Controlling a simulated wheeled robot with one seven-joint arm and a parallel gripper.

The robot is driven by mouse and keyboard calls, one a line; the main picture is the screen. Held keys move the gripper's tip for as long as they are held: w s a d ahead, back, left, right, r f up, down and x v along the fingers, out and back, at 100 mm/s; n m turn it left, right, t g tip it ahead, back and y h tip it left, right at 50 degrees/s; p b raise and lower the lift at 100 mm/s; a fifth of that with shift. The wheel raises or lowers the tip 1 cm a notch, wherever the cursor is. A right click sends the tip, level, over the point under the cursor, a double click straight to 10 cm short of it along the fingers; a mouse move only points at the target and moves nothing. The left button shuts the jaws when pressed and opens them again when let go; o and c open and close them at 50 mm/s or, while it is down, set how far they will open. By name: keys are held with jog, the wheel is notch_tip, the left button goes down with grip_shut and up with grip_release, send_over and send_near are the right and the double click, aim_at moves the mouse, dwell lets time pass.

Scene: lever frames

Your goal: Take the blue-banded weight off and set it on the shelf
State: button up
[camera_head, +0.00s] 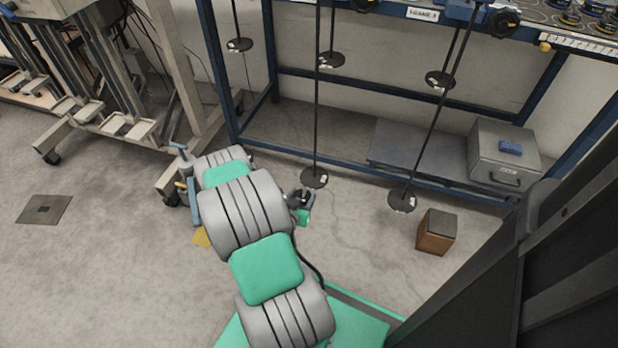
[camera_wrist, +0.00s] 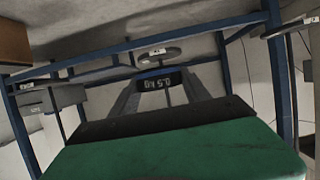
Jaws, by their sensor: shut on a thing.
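My gripper (camera_head: 305,194) is low in front of the frame in the head view, close to the disc foot of a hanging rod (camera_head: 315,178). In the wrist view its grey fingers (camera_wrist: 162,84) are shut on a dark weight (camera_wrist: 155,82) with upside-down pale lettering that looks like "0.5 kg". The upper shelf (camera_head: 540,35) holds several dark weights with coloured bands (camera_head: 570,18) at the top right.
Other rods with disc feet hang nearby, one to the right (camera_head: 402,200). A brown block (camera_head: 436,232) stands on the floor. A trolley (camera_head: 120,125) is at the left.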

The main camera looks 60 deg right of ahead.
jog(key=v, duration=0.4)
jog(key=shift+a+f+p, duration=0.15)
jog(key=shift+f+p, duration=0.25)
jog(key=shift+r, duration=0.1)
jog(key=s+a, duration=0.1)
jog(key=a, duration=0.5)
jog(key=shift+a, duration=0.25)
dwell(0.5)
